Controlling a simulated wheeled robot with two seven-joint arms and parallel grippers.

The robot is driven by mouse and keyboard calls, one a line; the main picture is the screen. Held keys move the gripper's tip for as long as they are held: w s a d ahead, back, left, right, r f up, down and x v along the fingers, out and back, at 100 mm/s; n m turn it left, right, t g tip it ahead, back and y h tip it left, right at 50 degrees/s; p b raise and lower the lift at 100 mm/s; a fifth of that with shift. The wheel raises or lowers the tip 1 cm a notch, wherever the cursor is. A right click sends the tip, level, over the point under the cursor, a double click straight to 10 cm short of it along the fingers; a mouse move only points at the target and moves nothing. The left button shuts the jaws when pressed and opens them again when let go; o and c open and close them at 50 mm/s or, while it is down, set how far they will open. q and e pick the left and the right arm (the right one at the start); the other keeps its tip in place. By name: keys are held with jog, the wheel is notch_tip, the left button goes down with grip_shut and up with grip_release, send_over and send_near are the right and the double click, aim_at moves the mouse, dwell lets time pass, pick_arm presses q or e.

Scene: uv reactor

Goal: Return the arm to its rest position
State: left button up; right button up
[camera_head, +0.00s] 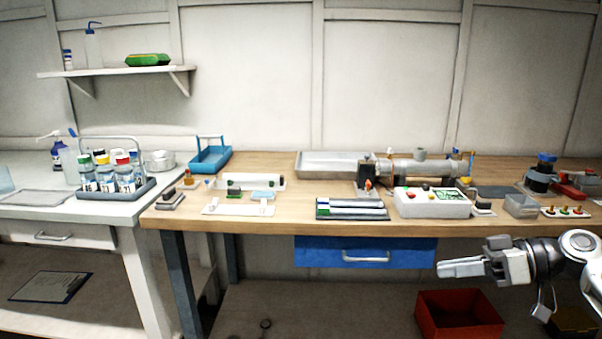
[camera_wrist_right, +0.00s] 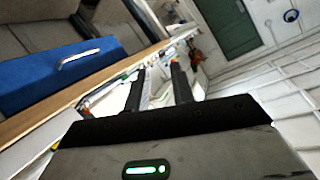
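My right gripper (camera_head: 442,268) is in front of the wooden bench (camera_head: 275,222), at the lower right of the head view, with its fingers pointing left. It is seen from the side there, below the bench top and right of the blue drawer (camera_head: 320,250). In the right wrist view my right gripper (camera_wrist_right: 158,72) shows two dark fingers apart with nothing held between them. The right arm reaches in from the right edge of the head view. My left gripper does not show in either view.
A red bin (camera_head: 458,318) sits low, below my right gripper. A white bench (camera_head: 70,213) with a bottle rack stands left.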

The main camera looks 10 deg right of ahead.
jog(key=w+a+r+n+g+y, duration=0.1)
jog(key=w+a+r+g+y, duration=0.2)
jog(key=a, duration=0.8)
jog(key=w+a+r+n+y, duration=0.1)
jog(key=w+a+y, duration=0.25)
jog(key=a, duration=0.75)
jog(key=w+d+f+m+t+h, duration=0.75)
jog(key=w+d+f+h, duration=0.25)
jog(key=f+h, duration=0.15)
jog(key=w+d+r+t+h, duration=0.4)
jog(key=d+r+t+h, duration=0.15)
jog(key=d+h, duration=0.5)
jog(key=s+a+f+n+g+y, duration=0.1)
jog(key=s+a+f+g+y, duration=0.1)
jog(key=s+a+f, duration=0.55)
jog(key=s+a+f+n+g+y, duration=0.1)
jog(key=s+a+f+y, duration=0.25)
jog(key=s+f, duration=0.6)
jog(key=s+a+f+g, duration=0.1)
jog(key=s+a, duration=0.2)
jog(key=s, duration=0.4)
jog(key=s+a+f+m+g, duration=0.1)
jog(key=s+a+f, duration=0.1)
jog(key=s, duration=0.5)
jog(key=s+a+f+g+y, duration=0.1)
jog(key=s+a, duration=0.3)
jog(key=s, duration=0.3)
jog(key=shift+f, duration=0.2)
jog(key=shift+m, duration=0.25)
